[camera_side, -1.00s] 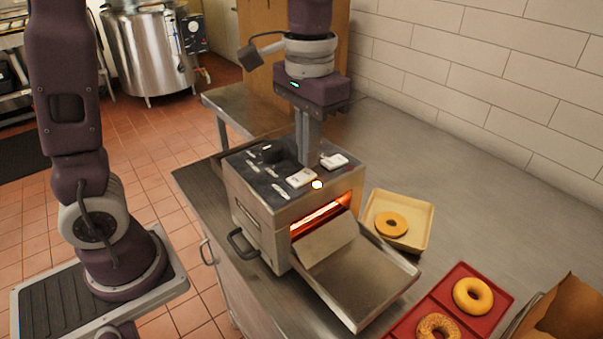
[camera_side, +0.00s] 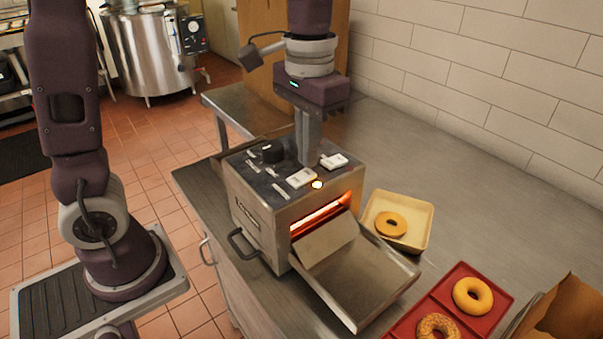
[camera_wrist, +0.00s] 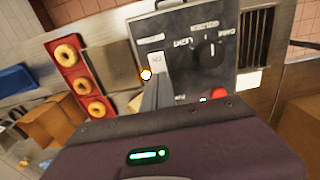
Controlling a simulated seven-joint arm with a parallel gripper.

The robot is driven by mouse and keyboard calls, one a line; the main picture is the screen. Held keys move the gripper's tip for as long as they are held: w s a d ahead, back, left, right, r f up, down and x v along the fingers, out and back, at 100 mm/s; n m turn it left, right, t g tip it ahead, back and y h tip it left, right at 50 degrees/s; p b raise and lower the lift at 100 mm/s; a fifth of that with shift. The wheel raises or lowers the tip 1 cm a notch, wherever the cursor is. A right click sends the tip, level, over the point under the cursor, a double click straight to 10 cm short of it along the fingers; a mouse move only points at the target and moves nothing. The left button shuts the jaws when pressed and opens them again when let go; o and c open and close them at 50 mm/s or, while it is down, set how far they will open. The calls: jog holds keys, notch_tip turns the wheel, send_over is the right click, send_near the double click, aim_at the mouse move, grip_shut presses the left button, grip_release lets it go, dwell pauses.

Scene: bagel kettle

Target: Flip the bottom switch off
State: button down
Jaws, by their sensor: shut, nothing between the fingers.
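The steel toaster oven (camera_side: 262,222) has a black top panel with two white rocker switches. One switch (camera_side: 300,178) is near the front left of my gripper, and the other (camera_side: 334,161) is to its right. My gripper (camera_side: 308,163) points down over the panel between them, its fingers together and empty. I cannot tell whether the fingertips touch the panel or a switch. In the wrist view one white switch (camera_wrist: 156,64) lies just beyond the fingers (camera_wrist: 157,88); the other is largely hidden by my gripper. An amber light (camera_side: 317,185) is lit and the oven slot glows orange.
A black knob (camera_side: 272,153) stands on the panel left of my gripper. The sloping steel chute (camera_side: 365,282) juts out in front. A cream tray (camera_side: 424,222) with a bagel and a red tray (camera_side: 458,272) with bagels are to the right. The counter behind is clear.

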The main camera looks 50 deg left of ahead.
aim_at(306, 173)
jog(key=shift+f, duration=0.95)
dwell(0.6)
jog(key=shift+r, duration=3.55)
jog(key=shift+s, duration=0.15)
jog(key=s+a+f+t, duration=0.1)
jog(key=s+t, duration=0.1)
jog(key=s, duration=0.5)
jog(key=s+a+f+t, duration=0.1)
jog(key=s+a+t, duration=0.1)
jog(key=s, duration=0.6)
jog(key=shift+s+a+f+t, duration=0.15)
jog(key=shift+a+f+t, duration=0.2)
jog(key=shift+t, duration=0.45)
